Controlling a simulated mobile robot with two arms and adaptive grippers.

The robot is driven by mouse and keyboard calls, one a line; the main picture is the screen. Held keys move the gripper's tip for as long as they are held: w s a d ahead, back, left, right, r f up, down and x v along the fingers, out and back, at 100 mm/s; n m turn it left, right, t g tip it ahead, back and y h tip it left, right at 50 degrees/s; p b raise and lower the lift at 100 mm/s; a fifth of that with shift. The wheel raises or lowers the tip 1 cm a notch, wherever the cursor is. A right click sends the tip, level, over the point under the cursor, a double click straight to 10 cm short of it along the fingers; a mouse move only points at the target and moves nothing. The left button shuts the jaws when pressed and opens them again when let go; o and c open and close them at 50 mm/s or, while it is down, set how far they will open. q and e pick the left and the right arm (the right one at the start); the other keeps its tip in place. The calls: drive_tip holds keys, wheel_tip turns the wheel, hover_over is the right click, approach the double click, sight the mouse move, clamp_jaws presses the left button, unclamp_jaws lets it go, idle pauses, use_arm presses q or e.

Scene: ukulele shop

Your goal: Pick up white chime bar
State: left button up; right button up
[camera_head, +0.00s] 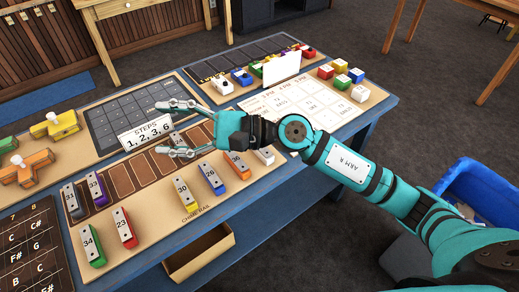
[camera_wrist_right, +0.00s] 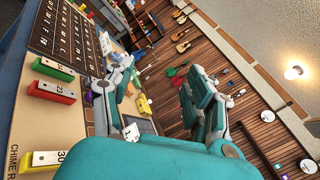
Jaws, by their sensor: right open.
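A white chime bar (camera_head: 264,156) lies at the right end of the front row on the chime board, just right of the orange bar (camera_head: 238,165). My right arm passes close behind and above it. My right gripper (camera_head: 168,128) is open and empty, with its fingers pointing left above the board's brown slots, well left of the white bar. In the right wrist view the open fingers (camera_wrist_right: 160,80) frame the wall beyond, and I cannot make out the white bar there. My left gripper is not in view.
Blue (camera_head: 211,178), yellow (camera_head: 185,193), red (camera_head: 125,228) and green (camera_head: 93,245) bars share the board. A steps card (camera_head: 145,130) stands behind the gripper.

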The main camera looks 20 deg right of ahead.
drive_tip(key=w+d+f+n+g+h, duration=0.2)
drive_tip(key=w+d+f+n+h, duration=0.2)
drive_tip(key=d+f+n+h, duration=0.85)
drive_tip(key=w+d+r+n+t+h, duration=0.2)
drive_tip(key=w+d+n+h, duration=0.25)
drive_tip(key=d, duration=0.55)
drive_tip(key=b+x, duration=0.1)
drive_tip(key=x, duration=0.2)
drive_tip(key=b+x, duration=0.2)
drive_tip(key=x, duration=0.2)
drive_tip(key=s+b+x, duration=0.1)
drive_tip(key=b+x, duration=0.1)
drive_tip(key=x, duration=0.1)
drive_tip(key=shift+w+d+f, duration=0.1)
drive_tip(key=shift+d+f, duration=0.05)
drive_tip(key=shift+f, duration=0.35)
drive_tip(key=shift+b+x, duration=1)
drive_tip(key=shift+x, duration=2)
drive_tip(key=shift+s, duration=0.25)
drive_tip(key=shift+f+b, duration=0.15)
drive_tip(key=shift+b, duration=0.2)
clamp_jaws()
